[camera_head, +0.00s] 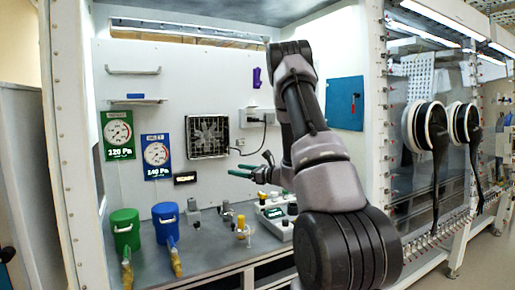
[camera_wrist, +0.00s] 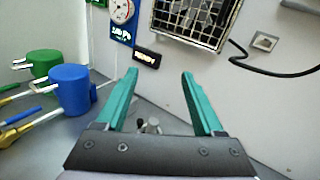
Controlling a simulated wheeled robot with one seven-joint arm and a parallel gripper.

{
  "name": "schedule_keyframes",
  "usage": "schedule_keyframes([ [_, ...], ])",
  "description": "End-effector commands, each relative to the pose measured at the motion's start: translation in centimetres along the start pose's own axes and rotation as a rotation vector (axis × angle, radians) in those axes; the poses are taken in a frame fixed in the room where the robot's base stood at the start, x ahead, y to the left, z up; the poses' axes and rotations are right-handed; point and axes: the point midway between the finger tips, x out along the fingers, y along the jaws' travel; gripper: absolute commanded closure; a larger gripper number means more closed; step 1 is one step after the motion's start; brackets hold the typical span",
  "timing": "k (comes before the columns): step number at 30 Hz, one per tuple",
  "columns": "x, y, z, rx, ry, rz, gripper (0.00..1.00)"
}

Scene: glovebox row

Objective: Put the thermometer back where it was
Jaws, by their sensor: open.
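My gripper (camera_head: 243,170) is open, with its green fingers pointing left inside the cabinet, above the bench. In the wrist view the gripper (camera_wrist: 160,75) has nothing between its fingertips. I cannot make out a thermometer for certain in either view. Small grey fittings (camera_wrist: 150,126) show beyond and between the fingers, low on the bench; they look apart from the gripper. A small blue item (camera_head: 135,96) lies on a wall shelf, and a purple item (camera_head: 257,77) is on the back wall; I cannot tell what either is.
A green canister (camera_head: 124,229) and a blue canister (camera_head: 166,222) stand on the left of the bench. A control box (camera_head: 277,217) stands beneath my arm. A fan grille (camera_head: 208,137), gauges (camera_head: 157,155), a small display (camera_head: 185,178) and a cabled socket (camera_head: 256,117) are on the wall.

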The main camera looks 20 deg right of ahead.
Motion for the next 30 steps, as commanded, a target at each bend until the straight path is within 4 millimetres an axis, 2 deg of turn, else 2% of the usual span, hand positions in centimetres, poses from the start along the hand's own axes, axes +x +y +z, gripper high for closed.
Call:
schedule_keyframes([
  [1,0.3,2.8,3.4,-0.054,-0.002,0.098,0.31],
  [4,-0.1,8.4,8.1,-0.171,0.019,0.290,0.31],
  [6,-1.2,12.1,10.8,-0.270,0.042,0.415,0.31],
  [8,-2.6,15.2,12.6,-0.365,0.065,0.517,0.31],
  [12,-6.8,21.1,15.5,-0.618,0.134,0.722,0.31],
  [15,-10.2,24.1,16.7,-0.824,0.194,0.840,0.31],
  [18,-13.8,25.9,17.3,-1.050,0.263,0.929,0.31],
  [21,-17.2,26.7,17.7,-1.290,0.341,0.988,0.31],
  [25,-21.0,26.5,18.4,-1.597,0.448,1.016,0.31],
  [30,-24.1,25.4,19.6,-1.893,0.558,0.996,0.31],
])
